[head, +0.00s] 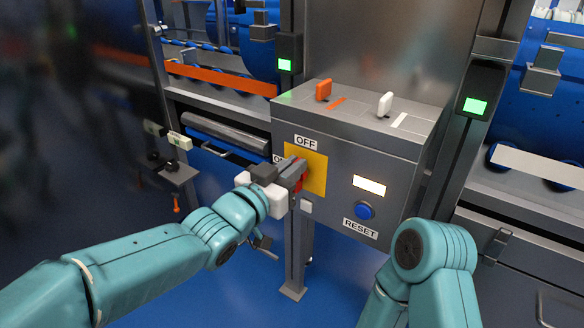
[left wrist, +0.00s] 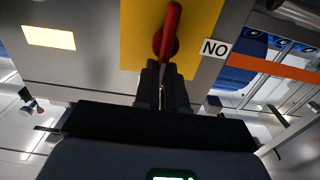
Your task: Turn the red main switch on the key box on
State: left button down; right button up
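The red main switch (head: 299,175) sits on a yellow plate (head: 319,172) on the front of the grey key box (head: 345,160). An OFF label (head: 306,143) is above the plate, and an ON label, partly hidden in the head view, is at its left. My left gripper (head: 292,176) is at the switch, its fingers close together. In the left wrist view, upside down, the red handle (left wrist: 168,30) stands upright in the picture, with its near end between the fingertips (left wrist: 161,70). The ON label (left wrist: 216,48) is beside it. My right gripper is out of view.
A blue button (head: 365,211) with a RESET label and a lit panel (head: 369,186) are right of the switch. An orange key (head: 323,90) and a white key (head: 385,104) stand on the box's top. My right arm is at the lower right.

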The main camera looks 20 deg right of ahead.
pick_arm(q)
jog(key=shift+r, duration=0.1)
jog(key=n+p, duration=0.2)
jog(key=p, duration=0.1)
jog(key=n+p, duration=0.1)
jog(key=n, duration=0.1)
jog(key=shift+w+a+r+p, duration=0.1)
jog(key=shift+w+a+p, duration=0.2)
jog(key=shift+w, duration=0.1)
jog(key=shift+w+a+f+n+p, duration=0.25)
jog(key=shift+f+n+p, duration=0.25)
jog(key=shift+n+p, duration=1.3)
jog(key=shift+w+a+f+n+p, duration=0.25)
jog(key=shift+f+n+p, duration=0.4)
jog(key=shift+n, duration=2.2)
jog(key=shift+w+a+f+n+p, duration=0.1)
jog(key=shift+w+f+n+p, duration=0.25)
jog(key=shift+n+p, duration=1.5)
jog(key=shift+n+b, duration=0.55)
jog(key=shift+n, duration=0.05)
